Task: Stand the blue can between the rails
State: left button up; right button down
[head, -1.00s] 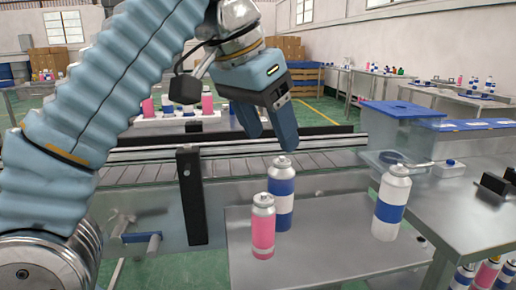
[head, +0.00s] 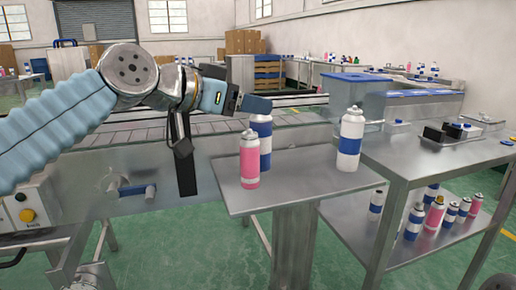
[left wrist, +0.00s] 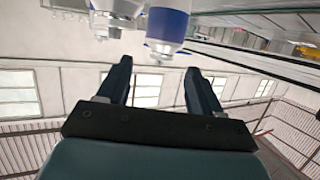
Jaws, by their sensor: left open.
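The blue can (head: 265,143), with blue and white bands, stands upright on the small metal table, partly hidden behind a pink can (head: 250,165). My left gripper (head: 257,104) is open and lies nearly level at the top of the blue can in the head view; whether it touches is unclear. In the left wrist view the open, empty fingers (left wrist: 158,66) point toward a blue-banded can (left wrist: 167,24), which sits beyond the fingertips. The conveyor with its metal rails (head: 290,101) runs behind the table, partly hidden by my arm. My right gripper is out of view.
A white can with a blue band (head: 350,145) stands to the right on the small table (head: 300,183). A larger metal table (head: 425,160) at right has several cans on its lower shelf.

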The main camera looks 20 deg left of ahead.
pick_arm(q)
jog(key=x, duration=0.6)
jog(key=shift+f, duration=0.2)
grip_shut()
